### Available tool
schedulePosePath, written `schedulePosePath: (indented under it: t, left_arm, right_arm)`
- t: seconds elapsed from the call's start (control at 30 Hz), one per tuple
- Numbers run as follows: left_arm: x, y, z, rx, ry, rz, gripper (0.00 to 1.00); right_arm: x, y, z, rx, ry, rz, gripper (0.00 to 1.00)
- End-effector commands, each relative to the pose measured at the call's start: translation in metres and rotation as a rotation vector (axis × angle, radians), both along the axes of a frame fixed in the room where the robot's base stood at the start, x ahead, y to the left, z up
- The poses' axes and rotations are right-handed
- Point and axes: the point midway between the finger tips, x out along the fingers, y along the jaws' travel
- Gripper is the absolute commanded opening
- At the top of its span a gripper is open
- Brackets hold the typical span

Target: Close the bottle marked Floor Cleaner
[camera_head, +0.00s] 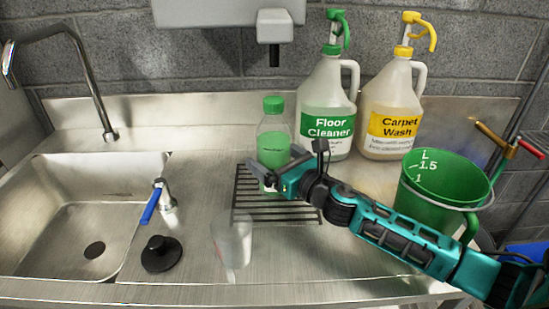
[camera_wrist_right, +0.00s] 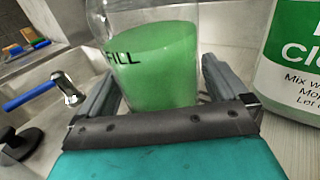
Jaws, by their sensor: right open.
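The large jug labelled Floor Cleaner (camera_head: 328,97) stands upright at the back, with a green pump head (camera_head: 337,32) on top. Part of its green label also shows at the right of the right wrist view (camera_wrist_right: 291,60). A smaller clear bottle (camera_head: 273,135) with green liquid and a green cap (camera_head: 273,104) stands in front and left of it on the slotted grate. My right gripper (camera_head: 275,168) is open, its fingers on either side of this small bottle. The right wrist view shows the bottle's FILL mark (camera_wrist_right: 123,57) between the fingers. My left gripper is out of view.
A Carpet Wash jug (camera_head: 393,105) stands to the right. A green measuring bucket (camera_head: 441,182) is beside my right arm. A sink (camera_head: 85,205) is at far left.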

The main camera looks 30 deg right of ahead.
Motion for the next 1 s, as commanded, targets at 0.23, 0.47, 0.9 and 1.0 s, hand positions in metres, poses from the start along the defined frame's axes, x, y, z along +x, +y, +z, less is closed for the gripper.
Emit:
schedulePosePath:
  t: [0.23, 0.47, 0.9, 1.0]
  left_arm:
    - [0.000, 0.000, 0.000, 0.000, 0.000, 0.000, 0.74]
    - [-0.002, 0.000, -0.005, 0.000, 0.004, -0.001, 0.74]
    - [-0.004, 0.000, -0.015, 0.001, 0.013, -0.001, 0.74]
    - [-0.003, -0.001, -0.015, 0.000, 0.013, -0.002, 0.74]
  right_arm:
    - [-0.010, -0.003, 0.000, 0.000, 0.002, -0.001, 1.00]
    - [-0.045, -0.010, -0.001, -0.001, 0.004, 0.000, 1.00]
    - [-0.102, -0.023, 0.000, 0.003, 0.002, 0.000, 1.00]
    - [-0.110, -0.025, 0.001, 0.002, 0.000, 0.000, 1.00]
